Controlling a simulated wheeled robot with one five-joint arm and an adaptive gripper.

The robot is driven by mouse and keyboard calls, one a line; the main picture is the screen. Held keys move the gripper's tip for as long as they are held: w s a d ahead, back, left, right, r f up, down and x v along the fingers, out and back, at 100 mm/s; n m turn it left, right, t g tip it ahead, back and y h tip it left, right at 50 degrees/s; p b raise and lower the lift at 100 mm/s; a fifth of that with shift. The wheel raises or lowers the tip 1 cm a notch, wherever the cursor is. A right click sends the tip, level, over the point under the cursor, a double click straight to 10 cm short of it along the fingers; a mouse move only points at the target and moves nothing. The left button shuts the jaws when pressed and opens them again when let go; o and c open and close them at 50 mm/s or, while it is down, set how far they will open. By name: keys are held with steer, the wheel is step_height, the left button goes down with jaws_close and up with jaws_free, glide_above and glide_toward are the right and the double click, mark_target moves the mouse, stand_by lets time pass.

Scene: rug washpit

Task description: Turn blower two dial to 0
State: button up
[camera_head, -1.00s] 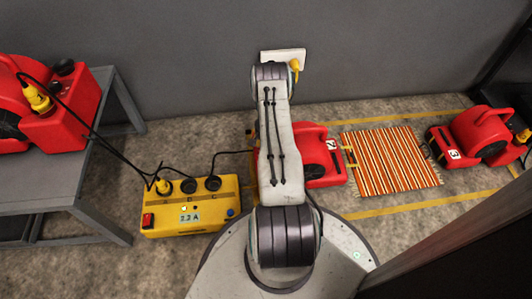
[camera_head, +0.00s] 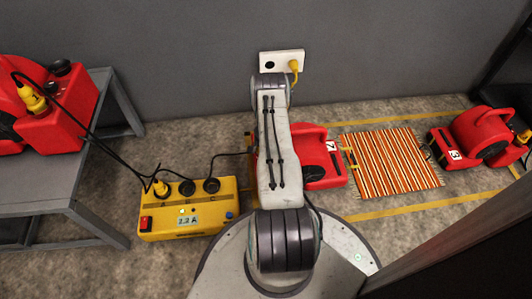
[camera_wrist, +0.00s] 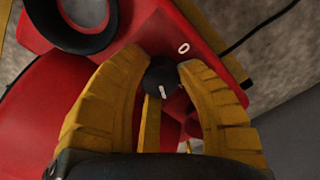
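Blower two (camera_head: 318,160) is the red blower marked 2 on the floor, partly hidden behind my arm in the head view. In the wrist view its red housing (camera_wrist: 95,110) fills the left and centre. The black dial (camera_wrist: 160,76) sits between my yellow fingers, with a white mark on its lower part. A white 0 (camera_wrist: 183,48) is printed on the red panel above and right of the dial. My gripper (camera_wrist: 163,66) is closed around the dial, its fingertips appearing to touch both sides. My gripper is hidden in the head view.
A yellow power box (camera_head: 190,215) with cables stands on the floor at left, beside a grey bench (camera_head: 45,190) holding another red blower (camera_head: 62,110). A striped rug (camera_head: 392,163) and blower 3 (camera_head: 480,138) lie to the right. A wall outlet (camera_head: 282,62) is behind my arm.

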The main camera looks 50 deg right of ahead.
jaws_close()
steer(key=shift+f+n, duration=0.1)
steer(key=shift+n, duration=0.3)
steer(key=n+b, duration=0.2)
steer(key=n, duration=0.2)
steer(key=n+b, duration=0.1)
steer(key=n, duration=0.4)
steer(key=shift+n, duration=0.3)
steer(key=n, duration=1.1)
steer(key=shift+n, duration=0.7)
